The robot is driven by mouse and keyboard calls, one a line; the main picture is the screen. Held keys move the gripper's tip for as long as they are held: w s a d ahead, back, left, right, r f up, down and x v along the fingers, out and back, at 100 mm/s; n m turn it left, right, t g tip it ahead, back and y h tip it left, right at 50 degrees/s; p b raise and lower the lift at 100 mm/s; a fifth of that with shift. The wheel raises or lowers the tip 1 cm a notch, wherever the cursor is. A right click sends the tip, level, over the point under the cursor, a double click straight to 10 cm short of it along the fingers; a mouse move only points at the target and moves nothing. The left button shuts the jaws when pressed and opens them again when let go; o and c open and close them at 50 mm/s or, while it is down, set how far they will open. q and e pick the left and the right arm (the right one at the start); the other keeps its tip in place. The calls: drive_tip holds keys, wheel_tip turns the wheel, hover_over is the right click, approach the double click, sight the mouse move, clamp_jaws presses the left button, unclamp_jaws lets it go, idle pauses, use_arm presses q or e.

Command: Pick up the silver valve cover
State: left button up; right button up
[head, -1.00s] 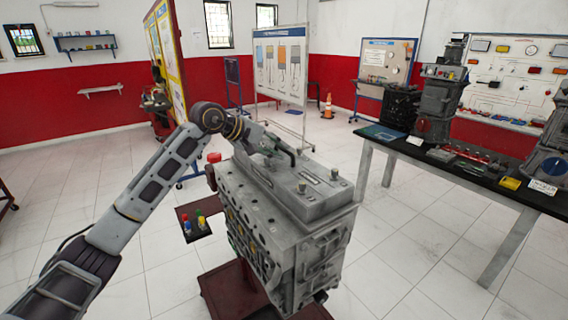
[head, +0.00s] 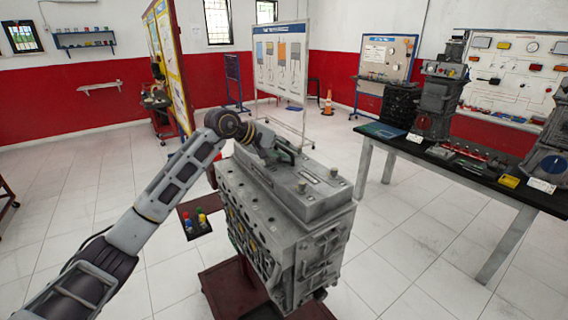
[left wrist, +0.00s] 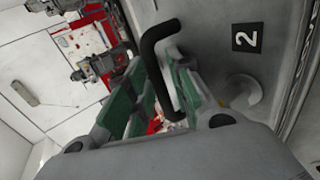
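The silver valve cover (head: 316,192) is a long grey piece on top of the grey engine block (head: 270,235) in the head view. In the left wrist view its grey surface (left wrist: 215,55) carries a black label with a "2". A black bent handle (left wrist: 163,75) stands out from it. My left gripper (head: 287,160) is at the cover's far end. In the left wrist view, its green-padded fingers (left wrist: 158,100) are apart, with the handle between them. I cannot tell whether either finger touches it. My right gripper is not in view.
The engine stands on a dark red stand (head: 222,290) with a side tray (head: 190,210) holding small coloured items. A black-topped workbench (head: 410,148) with engine parts is at the right. Display boards (head: 281,68) stand behind. The floor between engine and workbench is clear.

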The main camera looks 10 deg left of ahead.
use_arm(q)
clamp_jaws()
drive_tip(key=shift+r, duration=0.15)
drive_tip(key=shift+r, duration=0.25)
drive_tip(key=shift+r+b, duration=0.55)
drive_tip(key=shift+r, duration=4.2)
